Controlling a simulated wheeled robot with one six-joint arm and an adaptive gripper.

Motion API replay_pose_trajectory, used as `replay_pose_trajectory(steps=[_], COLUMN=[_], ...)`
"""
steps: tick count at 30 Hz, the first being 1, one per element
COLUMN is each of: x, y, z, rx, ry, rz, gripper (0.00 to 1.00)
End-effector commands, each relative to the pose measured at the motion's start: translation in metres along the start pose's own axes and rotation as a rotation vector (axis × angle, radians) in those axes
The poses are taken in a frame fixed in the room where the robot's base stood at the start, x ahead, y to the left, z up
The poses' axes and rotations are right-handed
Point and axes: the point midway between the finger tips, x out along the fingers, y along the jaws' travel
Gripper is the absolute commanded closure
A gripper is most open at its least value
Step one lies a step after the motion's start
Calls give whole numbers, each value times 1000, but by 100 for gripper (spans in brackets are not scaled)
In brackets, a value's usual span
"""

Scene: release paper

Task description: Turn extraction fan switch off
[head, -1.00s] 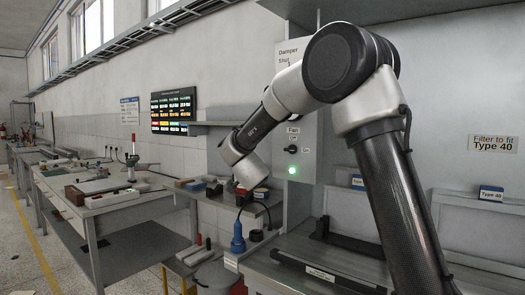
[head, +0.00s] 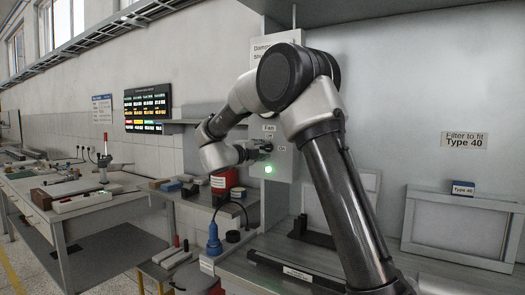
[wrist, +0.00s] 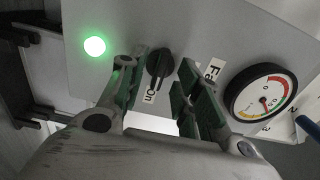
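The extraction fan switch is a black rotary knob (wrist: 160,66) on a grey panel (wrist: 200,40). In the wrist view its narrow end points toward the "On" label (wrist: 150,95). The green lamp (wrist: 94,46) beside it is lit; it also shows in the head view (head: 268,169). My gripper (wrist: 163,80) is open, with one green-padded finger on each side of the knob and visible gaps between. In the head view my gripper (head: 261,149) reaches the panel from the left and mostly hides the knob. The "Fan" label (head: 269,128) is just above.
A round gauge (wrist: 262,92) sits close beside my right finger in the wrist view. A bench with a filter frame (head: 460,235) is at the right.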

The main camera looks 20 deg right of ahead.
Motion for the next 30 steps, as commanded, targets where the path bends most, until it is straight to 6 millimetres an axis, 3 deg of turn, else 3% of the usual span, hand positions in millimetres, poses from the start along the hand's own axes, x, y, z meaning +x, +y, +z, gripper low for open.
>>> replay_pose_trajectory(steps=[3,11,17,30], x=[9,11,11,10], y=[0,0,0,0], z=[0,0,0,0], rx=[0,-1,-1,-47], ry=[1,-1,-1,0], rz=[0,0,0,1], gripper=[67,67,100,100])
